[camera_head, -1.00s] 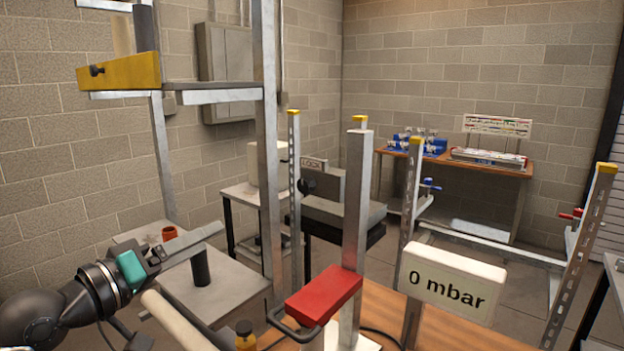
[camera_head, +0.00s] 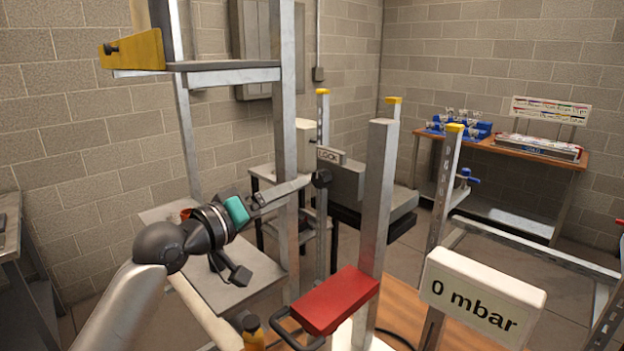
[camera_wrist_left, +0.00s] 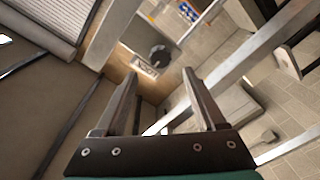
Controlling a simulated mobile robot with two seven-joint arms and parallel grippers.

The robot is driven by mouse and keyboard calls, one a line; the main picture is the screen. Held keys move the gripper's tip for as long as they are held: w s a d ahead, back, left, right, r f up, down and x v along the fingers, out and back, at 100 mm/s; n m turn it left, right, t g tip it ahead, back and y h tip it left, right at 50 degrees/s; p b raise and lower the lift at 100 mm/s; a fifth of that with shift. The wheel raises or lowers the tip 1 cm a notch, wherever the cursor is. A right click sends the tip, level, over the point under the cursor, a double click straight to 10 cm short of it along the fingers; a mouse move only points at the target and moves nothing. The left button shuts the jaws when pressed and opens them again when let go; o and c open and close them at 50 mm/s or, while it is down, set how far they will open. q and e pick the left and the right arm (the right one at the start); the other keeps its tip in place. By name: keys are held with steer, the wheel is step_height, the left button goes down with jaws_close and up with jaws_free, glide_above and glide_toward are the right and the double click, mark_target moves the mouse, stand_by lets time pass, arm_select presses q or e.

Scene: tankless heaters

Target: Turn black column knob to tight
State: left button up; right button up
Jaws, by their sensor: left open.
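The black knob (camera_head: 321,178) sits at the perforated metal column, just below a sign (camera_head: 331,155) reading LOCK. My left gripper (camera_head: 306,182) reaches in from the left, its fingertips pointing right toward the knob and close to it in the picture. In the left wrist view my left gripper (camera_wrist_left: 157,76) is open and empty, with the round black knob (camera_wrist_left: 160,53) beyond and between the fingertips. The LOCK sign (camera_wrist_left: 144,67) shows beside the knob there. No contact can be made out. My right gripper is out of view.
A thick grey post (camera_head: 287,150) stands beside my left gripper. A red block (camera_head: 337,301) with a dark handle and a tall post (camera_head: 378,200) stand in front. A white display (camera_head: 481,297) reads 0 mbar. A yellow bracket (camera_head: 133,50) hangs upper left.

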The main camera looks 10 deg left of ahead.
mark_target(317, 181)
arm_select(q)
steer(key=x, duration=0.7)
steer(key=shift+p, duration=0.3)
jaws_close()
